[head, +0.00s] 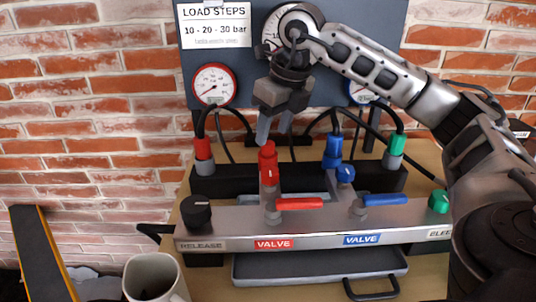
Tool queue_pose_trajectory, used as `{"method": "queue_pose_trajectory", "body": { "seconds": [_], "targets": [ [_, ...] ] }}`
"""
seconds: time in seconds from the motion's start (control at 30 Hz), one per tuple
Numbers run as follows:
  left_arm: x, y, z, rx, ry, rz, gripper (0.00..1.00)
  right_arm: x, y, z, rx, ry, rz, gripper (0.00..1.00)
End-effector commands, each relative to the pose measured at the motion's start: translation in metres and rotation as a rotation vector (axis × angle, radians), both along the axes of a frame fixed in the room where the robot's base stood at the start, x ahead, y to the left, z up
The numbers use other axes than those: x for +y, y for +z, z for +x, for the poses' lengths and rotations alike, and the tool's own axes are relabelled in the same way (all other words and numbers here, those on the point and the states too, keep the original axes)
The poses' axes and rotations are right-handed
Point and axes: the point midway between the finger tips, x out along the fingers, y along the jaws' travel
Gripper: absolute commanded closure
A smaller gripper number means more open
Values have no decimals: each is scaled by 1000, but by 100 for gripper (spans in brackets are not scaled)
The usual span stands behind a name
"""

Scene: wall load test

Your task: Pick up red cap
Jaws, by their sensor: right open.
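My left gripper is not in view.
A red hose fitting (203,148), a blue one (332,147) and a green one (396,145) stand nearby. Red (299,204) and blue (384,199) valve levers lie in front. A mug (152,279) stands front left. A gauge panel (240,70) rises behind.

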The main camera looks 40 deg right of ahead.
Motion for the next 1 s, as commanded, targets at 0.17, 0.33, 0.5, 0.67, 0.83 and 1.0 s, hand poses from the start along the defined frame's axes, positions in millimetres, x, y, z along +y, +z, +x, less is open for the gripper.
{"method": "queue_pose_trajectory", "body": {
  "seconds": [0.17, 0.33, 0.5, 0.67, 0.83, 1.0],
  "targets": [
    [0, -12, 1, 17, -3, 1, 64, 0, -27, 11, 3, 1, -1, 50],
    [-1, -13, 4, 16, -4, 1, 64, 0, -35, 13, 1, 1, 1, 50],
    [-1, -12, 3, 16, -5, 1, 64, 0, -35, 13, 1, 1, 1, 50],
    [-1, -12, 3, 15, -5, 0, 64, 0, -35, 13, 0, 1, 1, 92],
    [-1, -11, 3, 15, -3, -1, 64, 0, -35, 13, 0, 1, 1, 100],
    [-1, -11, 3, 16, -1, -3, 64, 0, -34, 13, 0, 1, 1, 100]
  ]
}}
